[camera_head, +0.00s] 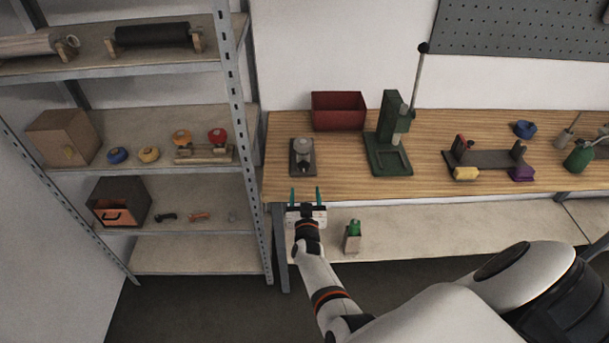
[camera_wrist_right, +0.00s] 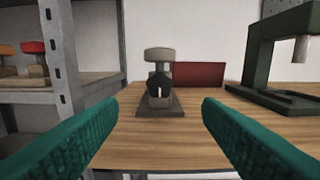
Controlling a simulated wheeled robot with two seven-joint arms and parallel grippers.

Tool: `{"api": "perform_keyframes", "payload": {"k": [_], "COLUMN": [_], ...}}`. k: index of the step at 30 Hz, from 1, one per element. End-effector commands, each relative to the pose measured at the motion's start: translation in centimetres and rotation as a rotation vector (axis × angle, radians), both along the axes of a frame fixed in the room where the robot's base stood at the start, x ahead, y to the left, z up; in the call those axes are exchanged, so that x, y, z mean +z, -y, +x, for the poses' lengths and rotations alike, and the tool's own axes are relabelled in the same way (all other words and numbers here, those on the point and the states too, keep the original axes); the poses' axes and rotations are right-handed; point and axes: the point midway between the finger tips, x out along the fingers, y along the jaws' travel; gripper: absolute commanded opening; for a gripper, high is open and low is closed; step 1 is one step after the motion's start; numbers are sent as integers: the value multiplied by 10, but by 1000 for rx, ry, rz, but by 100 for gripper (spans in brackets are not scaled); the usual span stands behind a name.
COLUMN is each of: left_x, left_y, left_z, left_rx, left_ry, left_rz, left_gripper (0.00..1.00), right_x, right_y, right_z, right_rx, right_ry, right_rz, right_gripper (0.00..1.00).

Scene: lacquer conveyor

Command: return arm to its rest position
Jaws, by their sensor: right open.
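My right gripper (camera_head: 305,195) is in front of the workbench's front edge, near its left end. Its two green fingers are spread apart with nothing between them, and in the right wrist view (camera_wrist_right: 160,140) they flank an empty gap. A small grey device with a round knob (camera_head: 302,157) stands upright on the bench just beyond the fingertips, apart from them. It also shows in the right wrist view (camera_wrist_right: 159,85), centred between the fingers. My right arm reaches in from the lower right of the head view. My left gripper is not in view.
The wooden bench (camera_head: 430,185) holds a red bin (camera_head: 338,110), a green press (camera_head: 389,140) and a dark fixture (camera_head: 487,158). A metal shelf (camera_head: 190,68) with several items stands at the left. A green bottle in a holder (camera_head: 353,237) sits on the lower shelf.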

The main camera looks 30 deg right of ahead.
Motion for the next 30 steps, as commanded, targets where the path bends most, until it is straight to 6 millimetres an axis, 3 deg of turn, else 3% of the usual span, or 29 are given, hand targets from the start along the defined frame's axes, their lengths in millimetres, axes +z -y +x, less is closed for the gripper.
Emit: {"api": "perform_keyframes", "payload": {"k": [6, 23, 26, 29, 30], "left_x": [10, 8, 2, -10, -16], "left_y": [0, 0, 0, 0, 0], "left_z": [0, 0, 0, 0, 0], "left_rx": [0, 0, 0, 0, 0], "left_ry": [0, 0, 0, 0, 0], "left_rz": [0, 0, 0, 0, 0], "left_gripper": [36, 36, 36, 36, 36], "right_x": [0, -3, -22, -68, -93], "right_y": [-9, -10, -17, -34, -43], "right_z": [-15, -16, -20, -35, -44], "right_rx": [0, 3, 35, 111, 150], "right_ry": [0, -2, -39, -130, -182], "right_rz": [-1, 0, 9, 30, 42], "right_gripper": [60, 60, 60, 60, 60]}}
